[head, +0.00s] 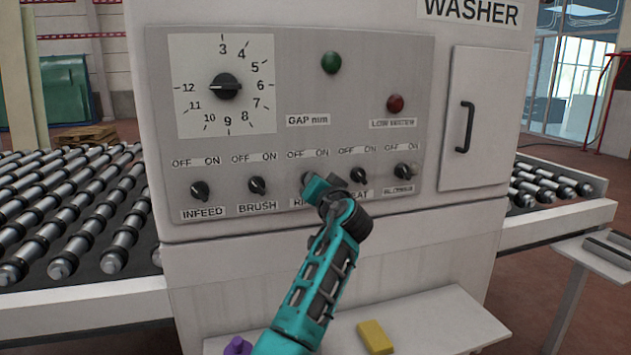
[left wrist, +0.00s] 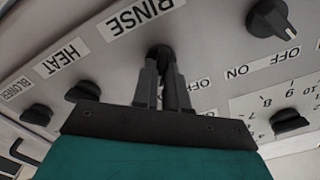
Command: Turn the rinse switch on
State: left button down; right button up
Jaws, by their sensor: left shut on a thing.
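The rinse switch (left wrist: 161,52) is a small dark knob, third in the row on the washer's grey panel, above the partly covered RINSE label in the head view. My left gripper (head: 311,183) reaches it from below, and its arm covers much of the switch there. In the left wrist view the two grey fingers of my left gripper (left wrist: 164,70) are closed around the knob, beside the upside-down RINSE label (left wrist: 142,18). The fingers hide the knob's pointer, so I cannot tell its setting. My right gripper is in neither view.
The brush knob (head: 257,185) and infeed knob (head: 200,191) sit to the left; the heat knob (head: 358,175) and blower knob (head: 403,171) sit to the right. A gap dial (head: 225,87), green lamp (head: 331,62) and red lamp (head: 395,103) are above. A yellow block (head: 375,337) lies below.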

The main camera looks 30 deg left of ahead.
pick_arm(q)
jog(key=shift+f, duration=0.15)
jog(key=c, duration=1.2)
grip_release()
jog(key=shift+o, duration=0.2)
jog(key=shift+d, duration=0.1)
jog(key=b+v, duration=0.1)
jog(key=v, duration=1.1)
jog(key=shift+s+d, duration=0.25)
jog(key=shift+d, duration=0.05)
